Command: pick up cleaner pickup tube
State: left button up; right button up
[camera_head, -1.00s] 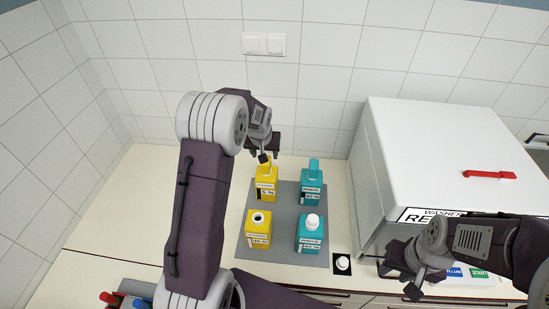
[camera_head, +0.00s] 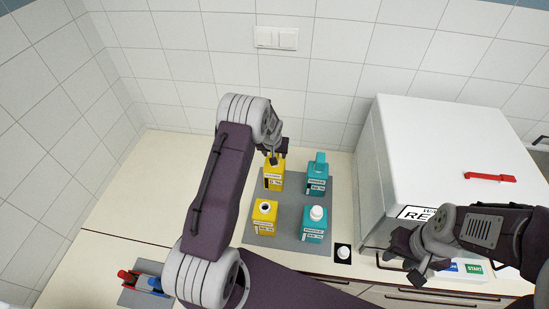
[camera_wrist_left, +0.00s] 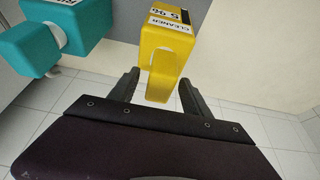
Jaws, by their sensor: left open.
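A yellow bottle labelled CLEANER (camera_wrist_left: 168,38) is in the left wrist view, with a yellow top piece between my left gripper's fingers. I take it to be the back yellow bottle (camera_head: 273,180) on the grey mat in the head view. My left gripper (camera_wrist_left: 158,84) is open; its fingers are on either side of the yellow top, with gaps visible. In the head view the left gripper (camera_head: 277,152) is at that bottle's top and partly hides it. My right gripper (camera_head: 408,262) appears open and empty in front of the white box. I cannot make out a separate tube.
A teal bottle (camera_head: 317,178) stands right of the back yellow one. In front are an open yellow bottle (camera_head: 264,222) and a white-capped teal bottle (camera_head: 314,228). A white box (camera_head: 440,150) stands at right. Red and blue handled items (camera_head: 140,280) lie lower left.

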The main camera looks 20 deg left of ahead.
pick_arm(q)
jog(key=shift+s, duration=0.1)
grip_shut()
jog(key=shift+r, duration=0.25)
notch_tip(320, 180, up, 18)
jog(key=b, duration=0.3)
jog(key=shift+b, duration=0.35)
jog(key=shift+f, duration=0.15)
